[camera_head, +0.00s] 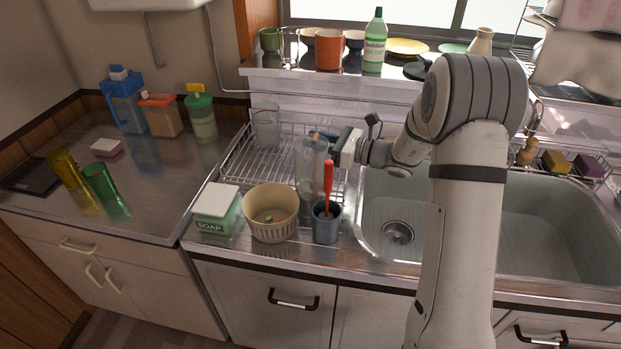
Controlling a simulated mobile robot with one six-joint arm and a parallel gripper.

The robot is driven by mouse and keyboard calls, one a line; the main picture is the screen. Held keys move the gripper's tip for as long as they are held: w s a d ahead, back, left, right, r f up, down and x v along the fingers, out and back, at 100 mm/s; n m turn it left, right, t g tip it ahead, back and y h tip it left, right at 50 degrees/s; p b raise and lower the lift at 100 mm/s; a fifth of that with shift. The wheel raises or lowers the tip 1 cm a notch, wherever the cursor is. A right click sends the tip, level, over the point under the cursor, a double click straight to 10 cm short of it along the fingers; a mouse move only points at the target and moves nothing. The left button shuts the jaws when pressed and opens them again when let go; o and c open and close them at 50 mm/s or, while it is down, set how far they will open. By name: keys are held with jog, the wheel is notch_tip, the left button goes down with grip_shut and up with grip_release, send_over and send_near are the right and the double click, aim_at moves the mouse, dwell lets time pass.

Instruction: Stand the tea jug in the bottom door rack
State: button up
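A clear tall vessel (311,172) is right at my gripper's fingers, above or in the dish rack. The fingers are small and partly merge with the vessel, so I cannot tell whether they grip it. No door rack is in view.
An orange-lidded container (160,116) and green-lidded bottle (201,117) stand beside the jug. Yellow (64,168) and green (100,181) tumblers stand in front. A clear glass (267,126) is in the dish rack (240,161). Soap box (216,207), cream basket (271,214) and utensil cup (326,226) line the front edge.

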grip_shut()
jog(key=shift+r, duration=0.2)
dwell(0.5)
